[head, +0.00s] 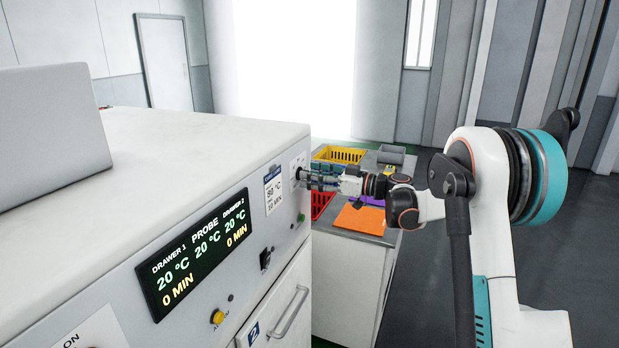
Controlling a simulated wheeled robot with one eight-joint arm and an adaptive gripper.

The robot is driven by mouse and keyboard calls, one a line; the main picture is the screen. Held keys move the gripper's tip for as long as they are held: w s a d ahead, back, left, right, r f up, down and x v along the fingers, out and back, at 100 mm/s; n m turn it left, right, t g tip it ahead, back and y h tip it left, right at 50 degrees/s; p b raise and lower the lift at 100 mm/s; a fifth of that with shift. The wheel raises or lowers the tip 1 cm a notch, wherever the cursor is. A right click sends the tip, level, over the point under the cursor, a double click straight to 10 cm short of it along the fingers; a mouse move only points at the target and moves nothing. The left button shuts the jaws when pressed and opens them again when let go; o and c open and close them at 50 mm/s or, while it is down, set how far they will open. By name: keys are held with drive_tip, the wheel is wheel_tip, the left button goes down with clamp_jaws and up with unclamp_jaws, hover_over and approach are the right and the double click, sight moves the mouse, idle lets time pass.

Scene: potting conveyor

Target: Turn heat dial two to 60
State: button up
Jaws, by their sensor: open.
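The white oven-like cabinet (190,150) fills the left, with its control panel facing right. Its black display (195,250) reads 20 °C and 0 MIN for drawer 1, 20 °C for the probe, and 20 °C and 0 MIN for drawer 2. My gripper (303,178) is open at the panel's far right end, its fingers pointing at the panel face. Heat dial two cannot be made out; the fingers cover that spot. I cannot tell whether they touch anything there.
A small card (273,190) is on the panel beside my gripper. A black switch (265,259), a yellow button (217,316) and a drawer handle (291,311) sit lower. Beyond, a side counter (345,275) holds a yellow crate (338,154), a red crate (321,204) and an orange sheet (360,219).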

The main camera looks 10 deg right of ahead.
drive_tip(key=shift+w+a, duration=0.45)
drive_tip(key=shift+a, duration=0.15)
drive_tip(key=shift+c, duration=0.6)
drive_tip(key=c, duration=0.9)
drive_tip(key=shift+c, duration=0.2)
drive_tip(key=shift+m, duration=0.3)
drive_tip(key=shift+w+d+m, duration=0.1)
drive_tip(key=shift+m, duration=3.9)
